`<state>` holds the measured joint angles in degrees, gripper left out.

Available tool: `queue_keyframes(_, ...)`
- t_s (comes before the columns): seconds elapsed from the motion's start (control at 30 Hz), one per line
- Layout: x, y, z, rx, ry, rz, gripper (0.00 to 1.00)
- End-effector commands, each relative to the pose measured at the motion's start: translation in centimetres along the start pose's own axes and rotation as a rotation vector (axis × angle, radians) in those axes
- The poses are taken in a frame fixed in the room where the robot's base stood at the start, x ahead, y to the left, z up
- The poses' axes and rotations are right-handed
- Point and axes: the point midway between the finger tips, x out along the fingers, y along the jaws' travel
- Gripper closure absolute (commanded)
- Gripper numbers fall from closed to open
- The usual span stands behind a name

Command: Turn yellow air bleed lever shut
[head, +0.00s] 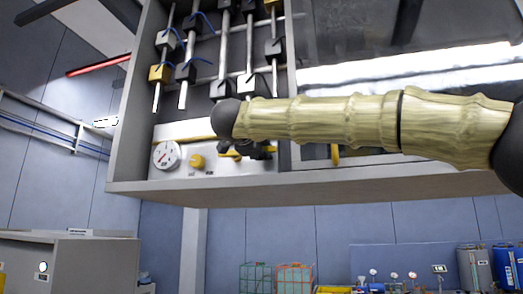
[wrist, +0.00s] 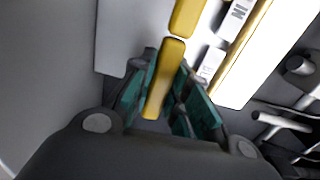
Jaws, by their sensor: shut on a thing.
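The yellow lever (wrist: 163,80) is between the teal pads of my gripper (wrist: 166,72) in the wrist view. My gripper is shut on it. A second yellow piece (wrist: 187,16) lies just past its far end; I cannot tell if both are one part. In the head view my gripper (head: 258,151) is small and dark at the white panel (head: 225,168), partly hidden by my arm. A bit of yellow (head: 231,154) shows beside it. The lever's pivot and any markings for its shut position cannot be made out.
A round gauge (head: 166,154) and a yellow knob (head: 197,161) sit on the panel left of my gripper. Pipes with black and yellow fittings (head: 160,73) run above. The grey cabinet's side wall (head: 132,110) and bottom ledge (head: 210,188) bound the space. Another yellow piece (head: 335,154) is to the right.

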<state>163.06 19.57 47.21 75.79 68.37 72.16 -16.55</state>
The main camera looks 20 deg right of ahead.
Motion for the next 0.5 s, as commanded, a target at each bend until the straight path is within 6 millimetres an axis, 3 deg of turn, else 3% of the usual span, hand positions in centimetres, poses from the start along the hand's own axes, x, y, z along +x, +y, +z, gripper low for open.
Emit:
queue_keyframes(0.07, 0.01, 0.13, 0.04, -0.002, 0.0, 0.001, 1.0)
queue_keyframes(0.1, 0.01, 0.14, 0.05, -0.002, 0.0, 0.001, 0.76)
queue_keyframes(0.2, 0.01, 0.11, 0.04, -0.002, 0.0, 0.001, 0.61)
queue_keyframes(0.5, -0.07, 0.04, 0.03, 0.0, 0.0, 0.0, 0.61)
